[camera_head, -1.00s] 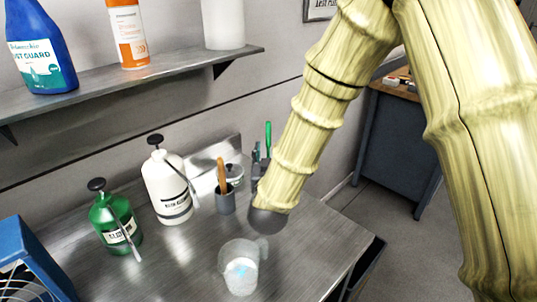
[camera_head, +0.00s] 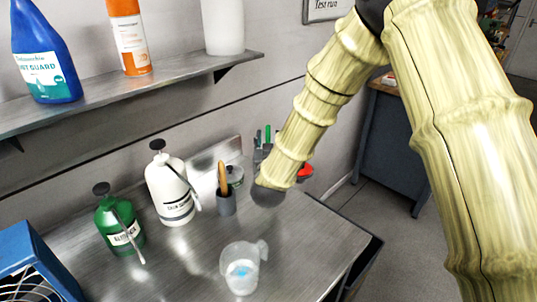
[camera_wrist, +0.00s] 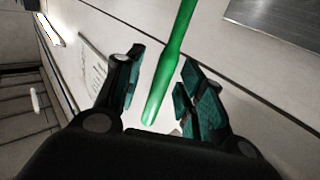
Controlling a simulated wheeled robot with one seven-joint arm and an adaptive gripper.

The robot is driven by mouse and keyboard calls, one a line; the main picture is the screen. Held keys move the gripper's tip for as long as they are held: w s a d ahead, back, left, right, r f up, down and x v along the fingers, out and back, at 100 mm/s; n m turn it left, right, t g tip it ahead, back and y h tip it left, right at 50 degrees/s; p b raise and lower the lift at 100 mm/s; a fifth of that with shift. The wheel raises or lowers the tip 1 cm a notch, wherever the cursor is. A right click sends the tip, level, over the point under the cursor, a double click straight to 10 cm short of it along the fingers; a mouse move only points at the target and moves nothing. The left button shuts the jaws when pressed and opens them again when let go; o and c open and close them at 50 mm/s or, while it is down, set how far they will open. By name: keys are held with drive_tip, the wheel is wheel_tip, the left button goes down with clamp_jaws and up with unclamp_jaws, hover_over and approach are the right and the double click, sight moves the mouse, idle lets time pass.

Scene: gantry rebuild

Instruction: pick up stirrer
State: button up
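A long green handle, perhaps the stirrer, runs between the open fingers of my gripper (camera_wrist: 161,62) in the wrist view (camera_wrist: 168,68). It lies nearer the right finger, with a gap to the left one; I cannot tell whether it touches the right finger. A wooden-handled tool (camera_head: 222,177) stands in a grey cup (camera_head: 226,203), left of the arm's dark end.
A clear jug (camera_head: 241,268) with bluish contents stands near the bench (camera_head: 310,232) front. A white pump bottle (camera_head: 171,188) and green pump bottle (camera_head: 117,227) stand left. A shelf (camera_head: 130,88) with bottles hangs above. A red object (camera_head: 306,171) shows beside my arm. The bench's right side is clear.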

clamp_jaws()
drive_tip(key=shift+r, duration=0.1)
